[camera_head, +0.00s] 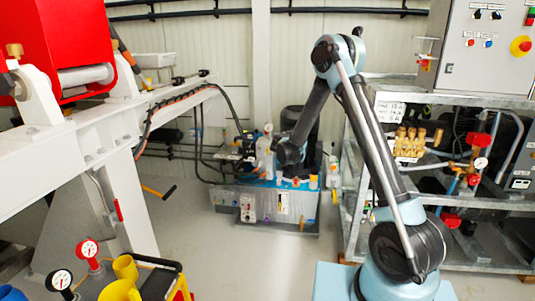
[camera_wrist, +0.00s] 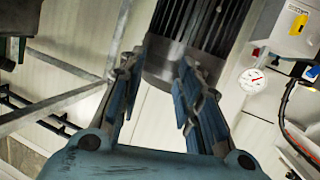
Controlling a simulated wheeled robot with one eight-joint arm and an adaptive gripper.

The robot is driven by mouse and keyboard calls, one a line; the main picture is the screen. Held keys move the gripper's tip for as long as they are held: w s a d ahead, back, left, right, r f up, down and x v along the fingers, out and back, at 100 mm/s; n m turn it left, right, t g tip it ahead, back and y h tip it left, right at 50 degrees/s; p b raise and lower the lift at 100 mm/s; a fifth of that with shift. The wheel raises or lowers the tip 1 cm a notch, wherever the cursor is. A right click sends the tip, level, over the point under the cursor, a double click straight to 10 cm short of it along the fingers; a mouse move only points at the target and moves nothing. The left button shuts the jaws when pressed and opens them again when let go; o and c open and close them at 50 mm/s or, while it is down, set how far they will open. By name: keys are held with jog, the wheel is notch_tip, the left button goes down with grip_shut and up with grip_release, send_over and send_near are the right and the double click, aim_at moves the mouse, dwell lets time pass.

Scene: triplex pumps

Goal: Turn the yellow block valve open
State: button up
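I cannot tell for certain which part is the yellow block valve. A yellow-and-black lever (camera_head: 160,191) sticks out beside the white frame's leg in the head view. Yellow cylindrical parts (camera_head: 124,268) stand at the lower left. In the wrist view, my gripper (camera_wrist: 158,72) is open with its two fingers apart. A dark ribbed cylinder (camera_wrist: 205,28) shows beyond and between the fingers; nothing is visibly held. In the head view my arm bends down towards the blue unit at the back; the fingers are too small to make out there.
A blue-topped pump unit (camera_head: 270,207) stands by the back wall. A metal rack (camera_head: 345,185) with brass fittings (camera_head: 408,141) is on the right. A white beam (camera_head: 70,150) and red housing (camera_head: 75,40) fill the left. A white-faced gauge (camera_wrist: 253,80) is right of my gripper.

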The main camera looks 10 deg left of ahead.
jog(key=s+a+f+n+t+y, duration=0.1)
jog(key=s+a+f+t+y, duration=0.1)
jog(key=a+f, duration=0.6)
jog(key=s+a+f+n+t+y, duration=0.1)
jog(key=a+f+y, duration=0.1)
jog(key=a+f, duration=0.7)
jog(key=w+a+r, duration=0.2)
jog(key=w+a, duration=0.1)
jog(key=w, duration=1.4)
jog(key=shift+r, duration=0.15)
grip_shut()
